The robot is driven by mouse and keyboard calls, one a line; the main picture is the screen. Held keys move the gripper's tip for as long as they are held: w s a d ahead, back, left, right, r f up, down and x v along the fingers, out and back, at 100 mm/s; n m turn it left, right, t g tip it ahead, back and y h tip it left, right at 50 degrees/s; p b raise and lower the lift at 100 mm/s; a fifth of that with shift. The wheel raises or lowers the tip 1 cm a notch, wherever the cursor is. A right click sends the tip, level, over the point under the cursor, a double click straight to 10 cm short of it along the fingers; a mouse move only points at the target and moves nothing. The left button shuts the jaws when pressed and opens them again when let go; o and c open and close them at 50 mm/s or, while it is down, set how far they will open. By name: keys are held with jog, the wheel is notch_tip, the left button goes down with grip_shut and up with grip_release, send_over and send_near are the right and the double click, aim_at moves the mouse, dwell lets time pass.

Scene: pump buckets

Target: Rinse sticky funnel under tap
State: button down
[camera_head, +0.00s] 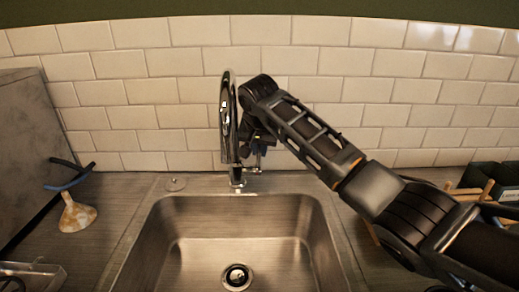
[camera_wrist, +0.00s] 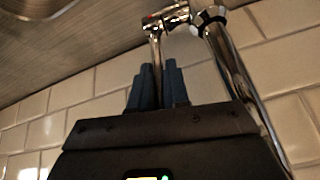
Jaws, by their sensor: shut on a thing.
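The funnel (camera_head: 77,215) stands on the counter left of the sink, wide end down. It is cream with brown stains, and a dark blue curved piece lies at its top. The chrome tap (camera_head: 228,120) stands behind the sink with a tall arched spout; its body also shows in the wrist view (camera_wrist: 225,50). My gripper (camera_head: 258,150) is at the right side of the tap, away from the funnel. In the wrist view its two dark fingers (camera_wrist: 157,72) are shut on the tap's thin chrome lever (camera_wrist: 156,48). I see no running water.
The steel sink (camera_head: 180,225) is empty, with a drain (camera_head: 237,277) in its floor. A metal panel (camera_head: 25,145) stands at the left. A wooden rack (camera_head: 470,193) and dark containers (camera_head: 490,175) are at the right behind my arm. A tiled wall (camera_head: 330,90) closes the back.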

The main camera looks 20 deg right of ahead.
jog(key=shift+s, duration=0.1)
jog(key=c, duration=1.2)
grip_release()
jog(key=shift+o, duration=0.2)
jog(key=b+v, duration=0.1)
jog(key=v, duration=0.6)
jog(key=shift+s+r, duration=0.3)
jog(key=shift+a, duration=0.1)
jog(key=shift+s, duration=0.1)
